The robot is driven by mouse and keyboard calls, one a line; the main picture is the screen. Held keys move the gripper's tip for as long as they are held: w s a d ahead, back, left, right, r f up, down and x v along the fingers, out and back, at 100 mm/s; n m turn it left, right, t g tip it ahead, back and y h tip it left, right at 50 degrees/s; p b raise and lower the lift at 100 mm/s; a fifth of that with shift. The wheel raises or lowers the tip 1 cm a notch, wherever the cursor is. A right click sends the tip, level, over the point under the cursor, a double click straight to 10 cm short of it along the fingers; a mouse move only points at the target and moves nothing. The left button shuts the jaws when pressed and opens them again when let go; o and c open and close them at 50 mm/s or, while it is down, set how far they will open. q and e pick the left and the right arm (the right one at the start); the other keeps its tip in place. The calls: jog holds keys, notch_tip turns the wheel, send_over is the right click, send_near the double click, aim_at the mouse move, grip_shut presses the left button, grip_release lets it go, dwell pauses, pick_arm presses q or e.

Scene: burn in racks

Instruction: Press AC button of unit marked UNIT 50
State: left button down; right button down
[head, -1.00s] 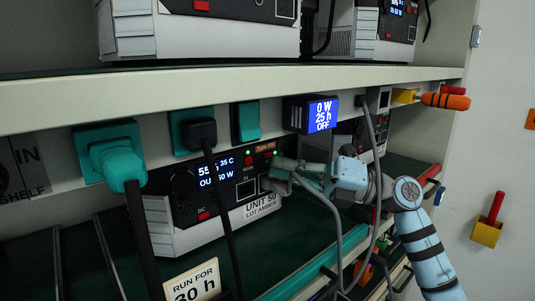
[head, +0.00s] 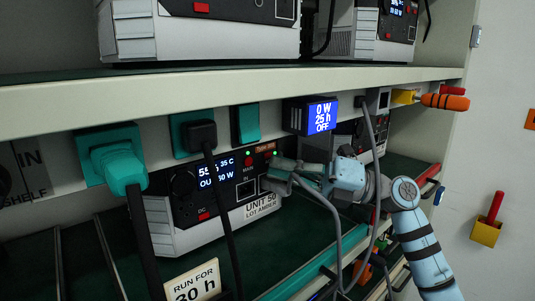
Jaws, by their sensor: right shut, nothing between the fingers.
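The unit marked UNIT 50 (head: 160,222) sits on the lower shelf, with a light grey case and a black front panel. Its white label (head: 262,206) reads UNIT 50, LOT AMBER. Its lit display (head: 213,176) is partly covered by a black cable. A red MAIN button (head: 248,162) and a small green light (head: 275,153) show on the panel. My right gripper (head: 270,180) comes in from the right. It is shut and empty, its tips at the right part of the panel; I cannot tell whether they touch. The AC button is not readable, perhaps hidden by the fingers. My left gripper is out of view.
A black meter (head: 320,116) reading 0 W, 25 h, OFF hangs above the gripper. A grey cable (head: 371,135) runs down beside my arm. Teal plugs (head: 115,160) and black cables hang at left. A RUN FOR card (head: 192,281) stands in front of the unit.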

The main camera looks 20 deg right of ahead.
jog(key=shift+w+a+r, duration=0.1)
jog(key=shift+w, duration=0.15)
jog(key=shift+w+p, duration=0.15)
jog(key=shift+p, duration=0.15)
dwell(0.4)
jog(key=shift+s, duration=0.4)
jog(key=shift+s+d, duration=0.2)
jog(key=shift+b, duration=0.35)
jog(key=s+b, duration=0.1)
jog(key=s, duration=0.1)
jog(key=s+d+b, duration=0.1)
jog(key=b, duration=0.1)
jog(key=s+d+b, duration=0.1)
jog(key=s+b, duration=0.1)
jog(key=shift+s, duration=0.3)
